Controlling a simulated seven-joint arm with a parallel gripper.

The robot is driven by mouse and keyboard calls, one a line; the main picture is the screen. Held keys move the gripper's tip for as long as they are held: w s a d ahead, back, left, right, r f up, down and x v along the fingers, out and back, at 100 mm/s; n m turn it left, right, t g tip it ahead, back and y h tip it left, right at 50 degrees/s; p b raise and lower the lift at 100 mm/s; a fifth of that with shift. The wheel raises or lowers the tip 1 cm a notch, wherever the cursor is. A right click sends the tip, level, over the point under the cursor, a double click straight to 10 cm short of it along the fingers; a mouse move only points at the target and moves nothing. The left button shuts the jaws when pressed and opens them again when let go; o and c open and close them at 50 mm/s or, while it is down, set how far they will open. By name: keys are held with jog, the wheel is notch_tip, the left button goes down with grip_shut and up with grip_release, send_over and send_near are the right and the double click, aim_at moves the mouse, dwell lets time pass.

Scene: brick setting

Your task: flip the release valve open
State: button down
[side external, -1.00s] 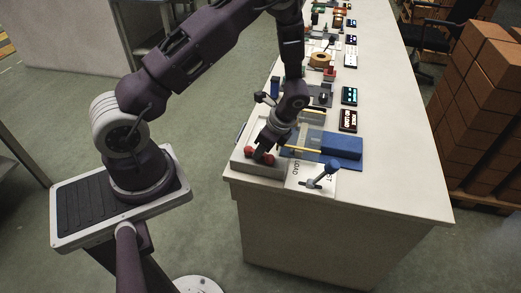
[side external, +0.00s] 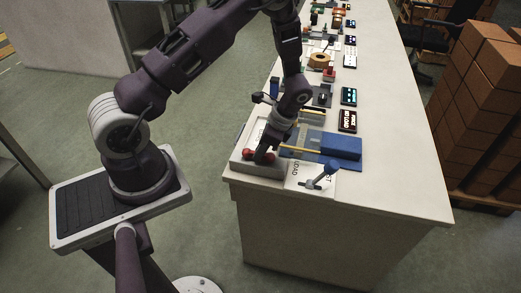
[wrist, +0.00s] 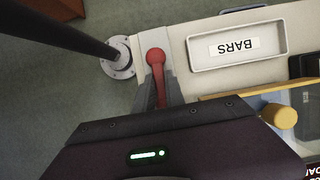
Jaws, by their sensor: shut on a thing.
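A red lever (wrist: 156,60) with a rounded end sits at the near-left corner of the bench, on a pale grey block (side external: 258,169). In the side view its red parts (side external: 248,154) show on both sides of my fingers. My gripper (side external: 263,156) points down there. In the wrist view my gripper (wrist: 160,93) is shut on the red lever, with a finger on each side of it. The fingers and palm hide the lever's lower part. I cannot read a label on it.
A white tray marked BARS (wrist: 237,45) lies beside the lever. A blue block (side external: 342,146) and a blue-knobbed lever (side external: 330,168) on a white label plate stand to the right. Several devices line the bench behind. The bench's front right (side external: 400,195) is clear.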

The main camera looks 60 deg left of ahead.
jog(key=c, duration=1.4)
grip_release()
jog(key=v, duration=0.7)
jog(key=shift+d, duration=0.1)
notch_tip(320, 180, up, 7)
jog(key=d+n+t, duration=0.1)
notch_tip(320, 180, up, 11)
jog(key=n+t+h, duration=0.1)
jog(key=n+t, duration=0.2)
send_over(270, 154)
jog(key=s+d, duration=0.4)
jog(key=d, duration=0.1)
jog(key=s+d+r+n+t+h, duration=0.1)
jog(key=s+d+r+n+t, duration=0.1)
jog(key=s, duration=0.5)
jog(key=s+d+r+n+t+h, duration=0.1)
jog(key=s+d+r+n+t, duration=0.1)
jog(key=s+d+r, duration=0.2)
jog(key=s+r, duration=0.2)
jog(key=s, duration=0.1)
jog(key=shift+s+r+n+t, duration=0.15)
jog(key=shift+s+n+t, duration=0.2)
jog(key=shift+n+t, duration=0.05)
